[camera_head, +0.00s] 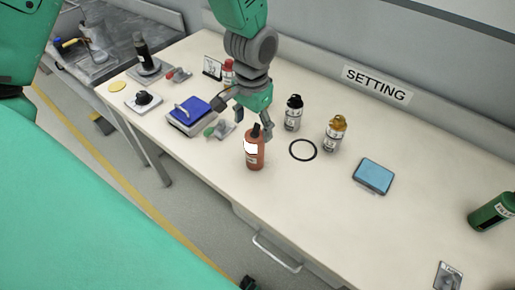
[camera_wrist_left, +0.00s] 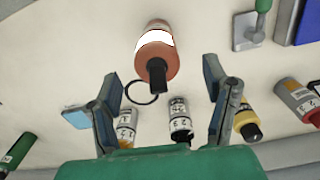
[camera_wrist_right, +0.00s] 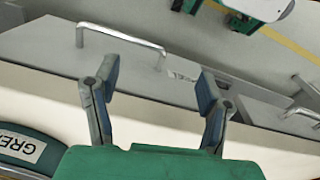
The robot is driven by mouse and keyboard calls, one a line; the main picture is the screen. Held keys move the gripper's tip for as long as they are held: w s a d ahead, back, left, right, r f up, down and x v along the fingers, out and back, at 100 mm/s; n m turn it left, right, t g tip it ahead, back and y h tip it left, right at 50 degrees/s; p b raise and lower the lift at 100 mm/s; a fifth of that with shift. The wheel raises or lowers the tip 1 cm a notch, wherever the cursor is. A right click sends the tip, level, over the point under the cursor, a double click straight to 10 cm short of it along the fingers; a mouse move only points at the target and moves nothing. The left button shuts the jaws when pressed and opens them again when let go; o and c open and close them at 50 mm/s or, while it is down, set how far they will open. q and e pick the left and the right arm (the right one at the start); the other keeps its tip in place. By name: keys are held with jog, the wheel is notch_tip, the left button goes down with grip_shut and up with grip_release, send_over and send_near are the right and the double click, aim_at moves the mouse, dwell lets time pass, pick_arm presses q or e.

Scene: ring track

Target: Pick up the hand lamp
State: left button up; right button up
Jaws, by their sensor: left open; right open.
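I cannot surely pick out a hand lamp. A black upright cylinder on a grey base (camera_head: 144,58) stands at the far left end of the bench in the head view. My left gripper (camera_head: 243,119) is open over the bench, close above a red-brown bottle with a black nozzle (camera_head: 254,154). In the left wrist view that bottle (camera_wrist_left: 156,50) lies ahead of the open, empty fingers (camera_wrist_left: 165,80). My right gripper (camera_wrist_right: 158,84) is open and empty by the bench's front edge, in the right wrist view.
A blue-topped scale (camera_head: 189,112), a black-capped bottle (camera_head: 293,114), a gold-topped bottle (camera_head: 334,134), a black ring (camera_head: 303,150) and a blue box (camera_head: 373,176) stand or lie around. A green bottle (camera_head: 491,213) lies at the right. A drawer handle (camera_head: 275,254) sticks out below the bench.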

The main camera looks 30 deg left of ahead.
aim_at(255, 150)
pick_arm(q)
jog(key=shift+s+d+f, duration=0.1)
jog(key=shift+d+f, duration=0.05)
jog(key=shift+f, duration=0.35)
jog(key=f, duration=0.5)
jog(key=shift+w, duration=0.3)
jog(key=shift+s+r, duration=0.1)
jog(key=c, duration=0.5)
jog(key=shift+d, duration=0.1)
jog(key=c, duration=0.9)
